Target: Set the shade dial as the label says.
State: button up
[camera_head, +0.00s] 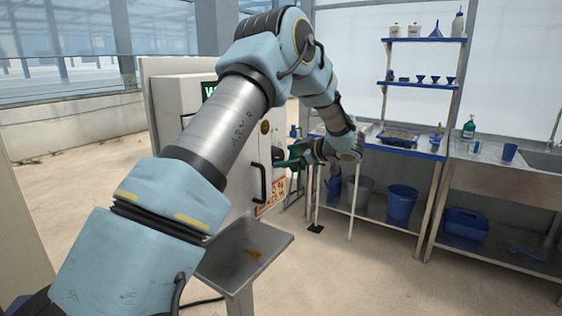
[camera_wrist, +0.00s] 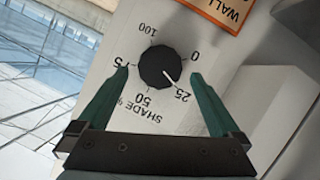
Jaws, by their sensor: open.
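The shade dial (camera_wrist: 158,66) is a round black knob on a pale panel, with a scale marked 0, 25, 50, 75 and 100 and the word SHADE, upside down in the wrist view. Its white pointer line points towards 25. My gripper (camera_wrist: 158,78) is open, its green fingers on either side of the dial with gaps to it. An orange label (camera_wrist: 222,10) is cut off at the top; only "WALL" can be read. In the head view my gripper (camera_head: 298,153) is by the cabinet's side, and the dial cannot be made out.
A pale cabinet (camera_head: 185,105) stands behind my arm, with an orange notice (camera_head: 272,194) too small to read fully. A grey stand (camera_head: 225,262) is in front of it. Shelving (camera_head: 425,84) and a bench with blue buckets (camera_head: 400,203) are at the right.

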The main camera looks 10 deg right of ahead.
jog(key=b+v, duration=0.2)
jog(key=v, duration=0.5)
jog(key=shift+s+d, duration=0.1)
jog(key=shift+s, duration=0.05)
